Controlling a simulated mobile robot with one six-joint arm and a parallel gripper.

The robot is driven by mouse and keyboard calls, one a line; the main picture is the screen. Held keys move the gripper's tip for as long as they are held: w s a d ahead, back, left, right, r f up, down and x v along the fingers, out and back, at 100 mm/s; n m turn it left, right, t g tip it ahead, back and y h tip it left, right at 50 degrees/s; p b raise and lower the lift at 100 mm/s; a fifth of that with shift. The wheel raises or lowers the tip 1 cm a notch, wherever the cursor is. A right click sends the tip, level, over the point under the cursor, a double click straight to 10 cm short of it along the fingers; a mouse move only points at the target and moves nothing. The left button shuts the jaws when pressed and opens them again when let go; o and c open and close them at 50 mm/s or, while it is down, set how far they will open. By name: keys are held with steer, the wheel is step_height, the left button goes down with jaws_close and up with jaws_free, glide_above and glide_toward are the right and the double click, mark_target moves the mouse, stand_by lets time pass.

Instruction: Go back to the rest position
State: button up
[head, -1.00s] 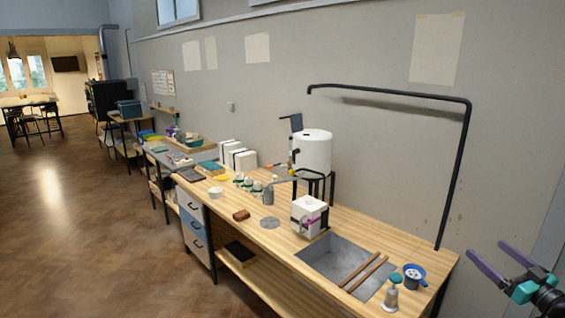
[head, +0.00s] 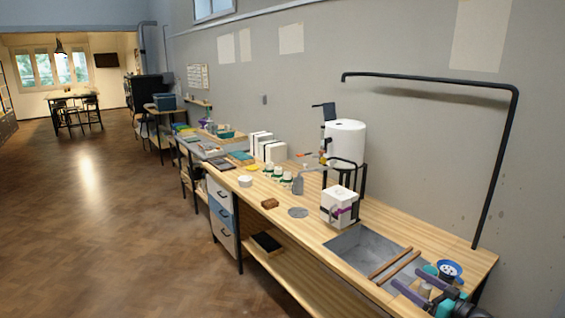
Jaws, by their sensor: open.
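My gripper (head: 418,289) is at the lower right of the head view, in front of the near end of the wooden workbench (head: 316,233). Its two purple fingers are spread apart with nothing held between them. The fingers overlap the right end of the sink in the picture and partly hide a small grey bottle with a teal top (head: 424,290). I cannot tell how far above the bench the gripper is. A blue cup with a white inside (head: 449,271) stands just beyond it.
A grey sink (head: 354,250) with two brown sticks (head: 391,264) across it is set in the bench. A white box (head: 339,206), a white tank (head: 344,141) and several bottles stand farther along. A black pipe (head: 497,160) arches above. The wooden floor (head: 120,230) at left is clear.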

steer(key=w+a+f+n+g+y+b, duration=0.1)
steer(key=a+f+g+y+b, duration=0.2)
steer(key=a+f, duration=1)
steer(key=s+a+f+n+g+b, duration=0.1)
steer(key=s+a+f+g+b, duration=0.35)
steer(key=a+f, duration=0.75)
steer(key=s+a+f+n+g+b, duration=0.1)
steer(key=s+a+f+g+b, duration=0.1)
steer(key=s+a+f+g, duration=0.8)
steer(key=s+a+f+g+h+b, duration=0.1)
steer(key=s+a+f+h+b, duration=0.1)
steer(key=s+f, duration=0.7)
steer(key=s+a+f+g+h+b, duration=0.1)
steer(key=s+a+f+h+b, duration=0.15)
steer(key=s+f, duration=0.6)
steer(key=s+d+f+m+h, duration=0.2)
steer(key=d+f+m+h, duration=0.1)
steer(key=d, duration=0.2)
steer(key=s+d+f+m+g+h, duration=0.1)
steer(key=s+d+f+m+h, duration=0.2)
steer(key=d, duration=0.2)
steer(key=shift+m, duration=0.3)
steer(key=shift+d+f+g, duration=0.1)
steer(key=shift+g, duration=0.15)
